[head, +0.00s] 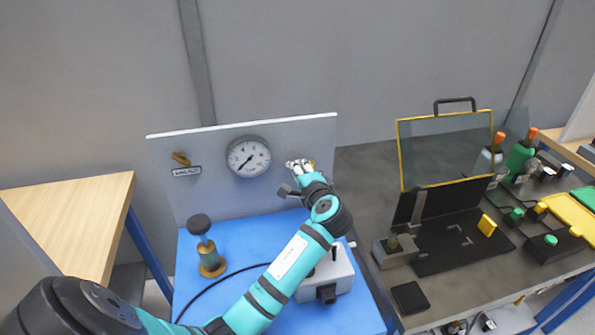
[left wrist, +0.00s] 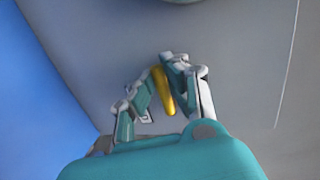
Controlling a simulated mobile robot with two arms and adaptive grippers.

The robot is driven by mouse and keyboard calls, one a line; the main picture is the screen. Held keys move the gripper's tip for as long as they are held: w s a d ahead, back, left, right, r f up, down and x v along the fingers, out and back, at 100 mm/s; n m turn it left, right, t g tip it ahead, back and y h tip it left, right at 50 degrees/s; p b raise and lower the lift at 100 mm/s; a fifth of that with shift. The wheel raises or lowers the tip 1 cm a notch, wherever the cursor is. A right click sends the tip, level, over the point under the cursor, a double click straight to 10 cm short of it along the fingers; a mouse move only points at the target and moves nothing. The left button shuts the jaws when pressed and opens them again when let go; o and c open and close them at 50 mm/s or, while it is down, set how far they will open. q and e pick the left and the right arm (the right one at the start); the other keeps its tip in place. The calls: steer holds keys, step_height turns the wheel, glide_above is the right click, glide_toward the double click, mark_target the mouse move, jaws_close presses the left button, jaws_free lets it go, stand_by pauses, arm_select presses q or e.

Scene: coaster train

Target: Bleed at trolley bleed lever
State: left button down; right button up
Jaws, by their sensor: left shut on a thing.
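My left gripper (head: 300,166) is at the upright grey panel (head: 225,200), just right of the round gauge (head: 249,157). In the left wrist view my left gripper (left wrist: 153,82) has its fingers on both sides of a yellow lever (left wrist: 164,92) and is shut on it. The lever is mostly hidden by the gripper in the head view. A second brass-coloured lever (head: 181,158) sits on the panel's left side above a small label (head: 187,172), too small to read surely. My right gripper is in neither view.
A blue mat (head: 240,235) lies before the panel. It bears a brass cylinder with a black knob (head: 208,246) and a light grey box (head: 326,278), partly behind my left arm. A yellow-framed clear cover (head: 445,150) and dark fixtures stand on the right bench.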

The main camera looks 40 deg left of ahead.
arm_select(q)
steer(key=c, duration=1.6)
jaws_free()
steer(key=shift+f, duration=0.1)
steer(key=v, duration=1.2)
steer(key=shift+s, duration=0.1)
